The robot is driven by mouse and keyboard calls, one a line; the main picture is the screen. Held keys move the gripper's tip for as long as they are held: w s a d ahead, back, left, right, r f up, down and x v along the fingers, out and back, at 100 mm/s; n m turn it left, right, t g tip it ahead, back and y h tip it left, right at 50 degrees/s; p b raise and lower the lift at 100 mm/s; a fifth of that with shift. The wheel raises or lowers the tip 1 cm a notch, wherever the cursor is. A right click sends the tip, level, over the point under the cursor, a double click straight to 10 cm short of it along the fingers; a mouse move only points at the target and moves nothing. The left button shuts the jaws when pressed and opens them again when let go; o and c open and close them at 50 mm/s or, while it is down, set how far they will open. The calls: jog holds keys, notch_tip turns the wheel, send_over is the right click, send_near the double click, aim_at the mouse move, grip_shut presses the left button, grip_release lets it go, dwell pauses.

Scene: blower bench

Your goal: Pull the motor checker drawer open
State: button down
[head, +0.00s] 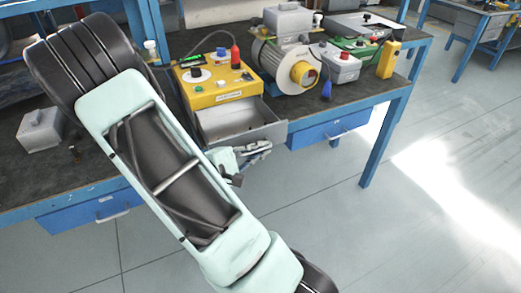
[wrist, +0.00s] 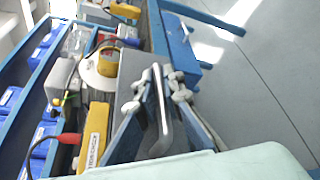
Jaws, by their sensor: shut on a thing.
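The motor checker (head: 215,83) is a yellow box with a dial and buttons on the bench in the head view. Its grey drawer (head: 238,113) stands out from the front, open, and its inside looks empty. My gripper (head: 255,151) is at the drawer's front, partly hidden by my own arm. In the wrist view my gripper (wrist: 165,90) is shut on a pale bar handle (wrist: 164,115) between its fingers. The yellow side of the checker (wrist: 92,140) shows at the left there, and the grey drawer (wrist: 130,68) lies beyond the fingers.
A blower motor (head: 291,67) stands right of the checker. A blue bench drawer (head: 328,131) is below the bench top. A grey box (head: 40,130) sits at left.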

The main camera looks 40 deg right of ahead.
jog(key=shift+s, duration=0.25)
jog(key=c, duration=2.3)
grip_release()
jog(key=shift+w, duration=0.1)
jog(key=shift+a, duration=0.15)
jog(key=v, duration=1.1)
jog(key=shift+a+r, duration=0.2)
jog(key=shift+a, duration=0.2)
